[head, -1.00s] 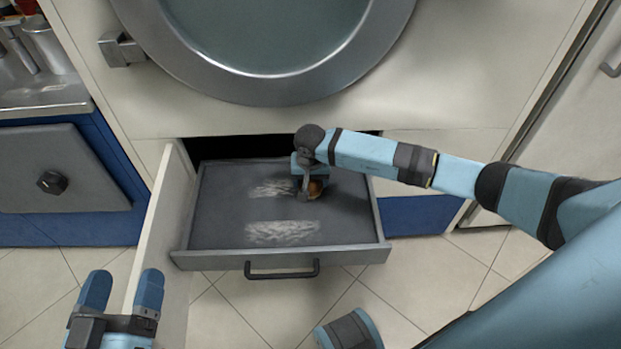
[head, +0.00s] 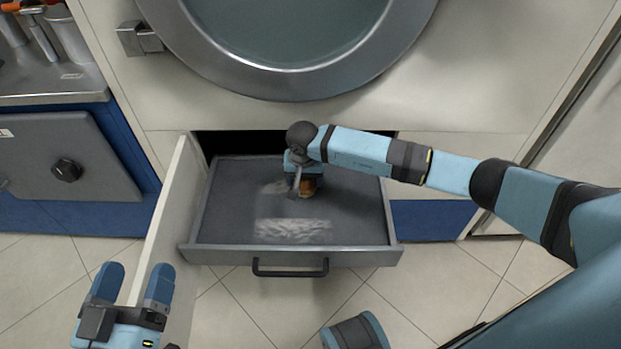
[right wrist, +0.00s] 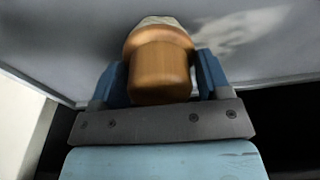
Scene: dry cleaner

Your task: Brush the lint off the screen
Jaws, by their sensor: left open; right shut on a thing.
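The lint screen (head: 350,215) is the dark grey floor of a pulled-out drawer below the round machine door. A wide pale patch of lint (head: 293,230) lies near its front edge. A smaller, fainter lint patch (head: 272,187) lies further back, beside my right gripper. My right gripper (head: 303,184) is over the screen and shut on a brush with an orange-brown wooden handle (right wrist: 160,72). Pale bristles (right wrist: 160,22) show at its far end in the right wrist view, at the screen. My left gripper (head: 133,285) is open and empty, left of the drawer's front.
An open white flap (head: 168,215) stands along the drawer's left side, close to my left gripper. The drawer has a black handle (head: 290,272) in front. The round machine door (head: 290,85) is above. A metal counter (head: 50,85) stands at the left.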

